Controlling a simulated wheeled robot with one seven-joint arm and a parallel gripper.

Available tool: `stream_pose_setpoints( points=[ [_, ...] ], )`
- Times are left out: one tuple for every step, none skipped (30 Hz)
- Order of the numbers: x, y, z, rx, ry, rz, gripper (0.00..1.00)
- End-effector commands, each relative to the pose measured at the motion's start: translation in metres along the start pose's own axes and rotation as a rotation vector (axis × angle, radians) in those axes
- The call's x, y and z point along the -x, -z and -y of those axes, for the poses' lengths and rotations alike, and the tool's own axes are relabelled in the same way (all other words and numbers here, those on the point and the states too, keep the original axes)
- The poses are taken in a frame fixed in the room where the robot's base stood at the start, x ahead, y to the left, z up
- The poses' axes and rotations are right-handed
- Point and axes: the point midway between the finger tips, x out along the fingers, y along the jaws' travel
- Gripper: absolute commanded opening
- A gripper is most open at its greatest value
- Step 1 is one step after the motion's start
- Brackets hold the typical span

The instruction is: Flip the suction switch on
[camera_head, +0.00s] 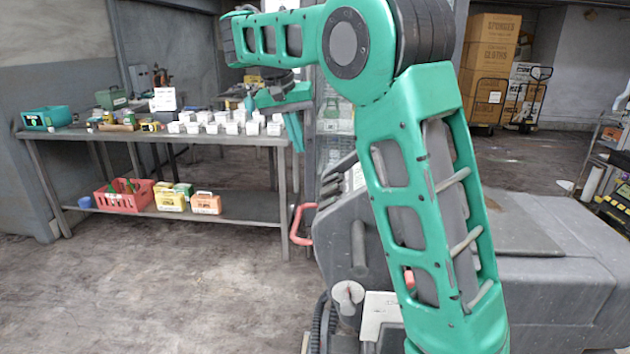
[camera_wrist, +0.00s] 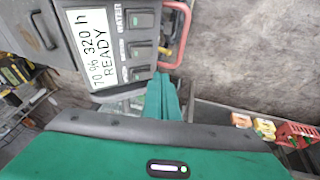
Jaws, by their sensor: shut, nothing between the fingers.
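A grey control panel (camera_wrist: 95,50) fills the upper left of the wrist view, turned on its side. Its display (camera_wrist: 90,48) reads 70 %, 320 h, READY. Beside the display is a row of dark rocker switches (camera_wrist: 139,47). One label reads WATER; the other labels are too blurred to read, so I cannot tell which switch is suction or how it is set. My gripper (camera_wrist: 163,97) is shut and empty, its green fingers near the lowest switch in the wrist view; contact cannot be told. In the head view, my gripper (camera_head: 295,128) points down beside the grey machine (camera_head: 345,200).
A red handle (camera_head: 302,224) sticks out from the machine near my gripper. A workbench (camera_head: 80,135) with small white boxes stands at left; a red basket (camera_head: 122,200) is on its lower shelf. Stacked cartons (camera_head: 490,60) stand at the back right. The floor at left is clear.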

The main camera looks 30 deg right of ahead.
Motion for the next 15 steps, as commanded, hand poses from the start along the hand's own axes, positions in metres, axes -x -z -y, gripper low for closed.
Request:
stream_pose_setpoints(
  points=[
    [-0.001, 0.002, -0.004, -0.006, -0.002, 0.001, 0.00],
    [-0.002, 0.003, -0.006, -0.008, -0.002, 0.001, 0.00],
    [-0.003, 0.004, -0.008, -0.011, -0.003, 0.002, 0.00],
    [-0.003, 0.004, -0.009, -0.013, -0.004, 0.002, 0.00],
    [-0.004, 0.005, -0.010, -0.015, -0.005, 0.003, 0.00],
    [-0.004, 0.005, -0.012, -0.017, -0.005, 0.003, 0.00],
    [-0.005, 0.006, -0.013, -0.018, -0.006, 0.003, 0.00],
    [-0.006, 0.006, -0.013, -0.019, -0.006, 0.004, 0.00],
    [-0.008, 0.006, -0.014, -0.019, -0.007, 0.005, 0.00],
    [-0.010, 0.006, -0.015, -0.019, -0.008, 0.005, 0.00],
    [-0.012, 0.006, -0.015, -0.018, -0.008, 0.006, 0.00],
    [-0.015, 0.007, -0.016, -0.019, -0.009, 0.006, 0.00],
    [-0.018, 0.007, -0.016, -0.021, -0.009, 0.006, 0.00],
    [-0.022, 0.007, -0.016, -0.020, -0.009, 0.006, 0.00],
    [-0.027, 0.007, -0.017, -0.021, -0.009, 0.007, 0.00]
  ],
)
